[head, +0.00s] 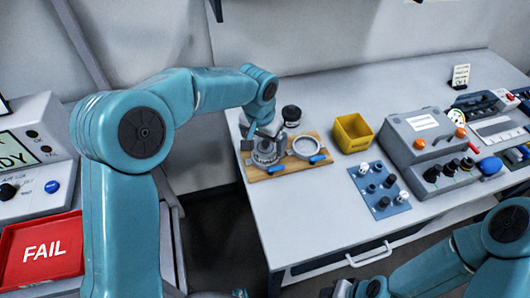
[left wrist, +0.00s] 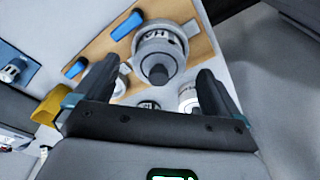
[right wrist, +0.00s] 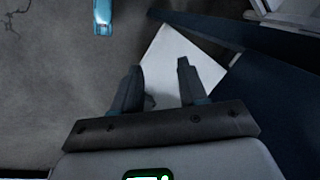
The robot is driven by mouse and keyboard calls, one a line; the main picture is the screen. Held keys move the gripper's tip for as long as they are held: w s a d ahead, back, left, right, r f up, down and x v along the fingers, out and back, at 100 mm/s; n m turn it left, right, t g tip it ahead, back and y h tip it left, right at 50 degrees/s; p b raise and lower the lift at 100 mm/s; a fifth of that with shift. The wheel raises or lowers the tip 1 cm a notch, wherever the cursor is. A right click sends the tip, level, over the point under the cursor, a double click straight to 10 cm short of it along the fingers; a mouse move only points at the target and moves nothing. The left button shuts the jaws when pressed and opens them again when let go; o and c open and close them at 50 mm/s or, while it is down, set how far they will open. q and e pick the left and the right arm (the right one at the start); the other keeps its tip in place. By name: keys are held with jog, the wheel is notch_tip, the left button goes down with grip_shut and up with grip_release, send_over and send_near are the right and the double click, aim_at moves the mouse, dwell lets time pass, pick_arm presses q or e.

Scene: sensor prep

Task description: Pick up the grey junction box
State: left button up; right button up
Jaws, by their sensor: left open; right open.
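A grey round housing (head: 265,153), which I take for the junction box, sits on a wooden board (head: 282,171) on the white table. In the left wrist view it is a grey cylinder (left wrist: 161,43) with dark lettering and a darker knob-like end. My left gripper (head: 264,142) is open above it; the fingers (left wrist: 160,70) point toward it, with no clear contact. A pale ring-shaped part (head: 307,147) lies beside it on the board. My right gripper (right wrist: 159,68) is open and empty, away from the board.
Blue clamps (head: 276,168) sit on the board. A dark-topped round part (head: 291,114) stands behind it. A yellow bin (head: 353,133), a blue plate with knobs (head: 379,190) and a grey control box (head: 428,138) stand to the right. A red FAIL tray (head: 42,250) is at left.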

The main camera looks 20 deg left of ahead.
pick_arm(q)
jog(key=f, duration=0.1)
jog(key=w+f, duration=0.1)
jog(key=f, duration=0.1)
jog(key=shift+d, duration=0.1)
jog(key=shift+s, duration=0.15)
jog(key=c, duration=1.2)
jog(key=shift+r, duration=0.1)
notch_tip(320, 180, up, 20)
jog(key=shift+f+p, duration=0.1)
jog(key=shift+p, duration=1)
jog(key=o, duration=0.5)
jog(key=shift+c, duration=1.4)
